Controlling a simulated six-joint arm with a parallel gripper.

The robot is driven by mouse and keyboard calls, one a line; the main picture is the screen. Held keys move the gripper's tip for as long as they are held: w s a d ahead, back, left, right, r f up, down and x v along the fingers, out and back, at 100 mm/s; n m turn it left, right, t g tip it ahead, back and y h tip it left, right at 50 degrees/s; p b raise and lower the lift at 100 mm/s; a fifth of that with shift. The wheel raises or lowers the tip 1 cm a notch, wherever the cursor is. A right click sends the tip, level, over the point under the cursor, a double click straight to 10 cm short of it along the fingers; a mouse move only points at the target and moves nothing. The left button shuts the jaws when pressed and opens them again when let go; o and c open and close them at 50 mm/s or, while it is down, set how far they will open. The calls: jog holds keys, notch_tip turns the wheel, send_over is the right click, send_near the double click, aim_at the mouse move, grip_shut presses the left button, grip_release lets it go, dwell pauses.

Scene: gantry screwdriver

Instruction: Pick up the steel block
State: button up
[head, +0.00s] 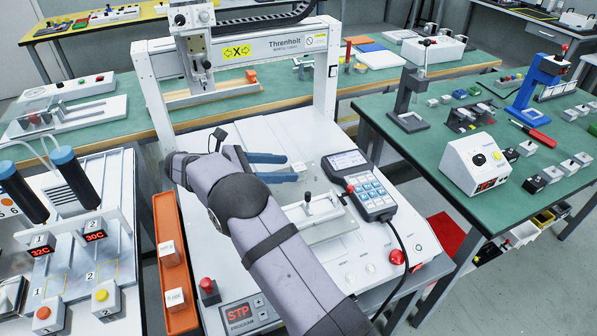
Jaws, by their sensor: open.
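My gripper (292,168) is open over the white bed of the gantry machine. Its two blue-grey fingers point right and stand apart, with nothing seen between them. A small pale grey block (299,168) shows just at the fingertips. It looks like the steel block, but it is too small to be sure, and I cannot tell whether the fingers touch it. My arm hides part of the bed on the near left side.
The gantry frame (240,50) rises behind my gripper. A handheld keypad (362,187) lies to the right, and a clamp fixture (318,218) stands nearer. An orange tray (166,208) with two labelled blocks is at left. A green table (440,145) with several devices is at right.

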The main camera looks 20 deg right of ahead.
aim_at(292, 168)
jog(key=shift+x, duration=2.6)
jog(key=shift+s+r, duration=0.1)
jog(key=shift+s, duration=0.05)
grip_shut()
